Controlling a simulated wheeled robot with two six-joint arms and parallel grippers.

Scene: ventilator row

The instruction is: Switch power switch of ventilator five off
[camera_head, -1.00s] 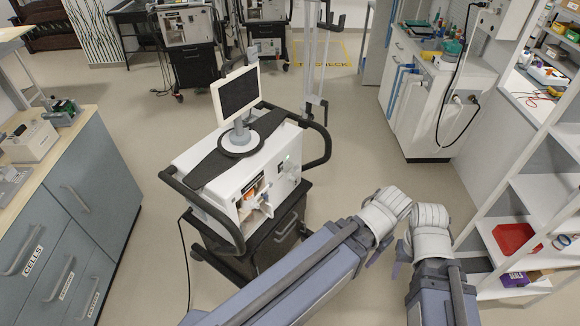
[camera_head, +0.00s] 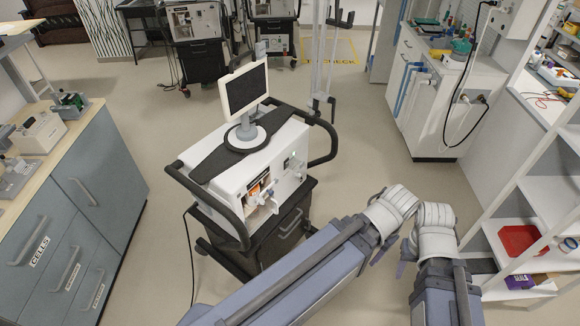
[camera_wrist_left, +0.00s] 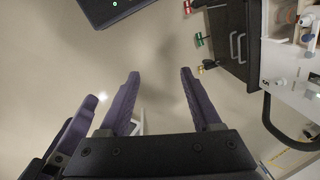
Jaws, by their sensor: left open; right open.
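A white ventilator (camera_head: 235,178) with a dark screen (camera_head: 246,89) stands on a dark drawer cart (camera_head: 284,230) in the middle of the head view. In the left wrist view the ventilator (camera_wrist_left: 290,65) is at the right edge, with a dark mark like a 5 and knobs on its front. I cannot make out its power switch. My left gripper (camera_wrist_left: 160,73) is open and empty, apart from the ventilator. In the head view my right gripper (camera_head: 402,262) is beside the left one, to the right of the ventilator, touching nothing I can see.
More ventilators (camera_head: 195,25) stand at the back. A blue-grey drawer cabinet (camera_head: 85,185) is at left. A white counter unit (camera_head: 425,110) and white shelves (camera_head: 545,200) with a red tray (camera_head: 520,240) are at right. Open floor (camera_head: 365,150) lies between ventilator and counter.

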